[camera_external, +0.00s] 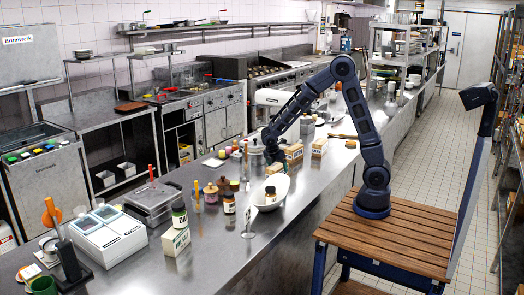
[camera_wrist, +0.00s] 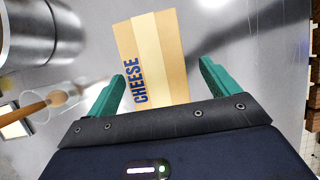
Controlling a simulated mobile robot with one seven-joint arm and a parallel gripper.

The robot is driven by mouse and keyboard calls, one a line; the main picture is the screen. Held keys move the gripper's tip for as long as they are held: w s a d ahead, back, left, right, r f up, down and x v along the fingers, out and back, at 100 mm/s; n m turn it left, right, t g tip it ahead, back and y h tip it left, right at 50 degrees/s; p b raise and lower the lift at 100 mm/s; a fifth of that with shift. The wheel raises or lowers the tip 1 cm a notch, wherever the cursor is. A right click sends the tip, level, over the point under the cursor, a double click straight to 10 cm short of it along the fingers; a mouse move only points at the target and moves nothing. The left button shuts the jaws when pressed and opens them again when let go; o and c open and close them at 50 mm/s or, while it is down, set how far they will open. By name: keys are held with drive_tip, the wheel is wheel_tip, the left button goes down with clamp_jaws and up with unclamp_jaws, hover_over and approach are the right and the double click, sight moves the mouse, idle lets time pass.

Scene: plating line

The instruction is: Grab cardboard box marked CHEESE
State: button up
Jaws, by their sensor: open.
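The cardboard box marked CHEESE (camera_wrist: 160,55) shows in the wrist view as a tan box with a paler stripe and dark blue letters. It stands on the steel counter (camera_wrist: 100,62). My gripper (camera_wrist: 163,72) is open, with its two green fingers apart and the near end of the box between them in the picture. Some space shows beside each finger, and I see no grip on the box. In the external view my gripper (camera_external: 272,146) hangs low over the counter among small boxes, whose lettering is too small to read.
A shiny metal pot (camera_wrist: 45,30) stands left of the box in the wrist view. A clear glass with a wooden-handled brush (camera_wrist: 45,106) is nearer on that side. In the external view, a white bowl (camera_external: 270,190), jars and another box (camera_external: 176,241) stand further along the counter.

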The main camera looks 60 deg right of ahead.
drive_tip(key=shift+x, duration=1.85)
drive_tip(key=shift+w+f, duration=0.2)
drive_tip(key=shift+f, duration=0.05)
drive_tip(key=c, duration=1.3)
drive_tip(key=shift+c, duration=0.8)
drive_tip(key=shift+r, duration=0.15)
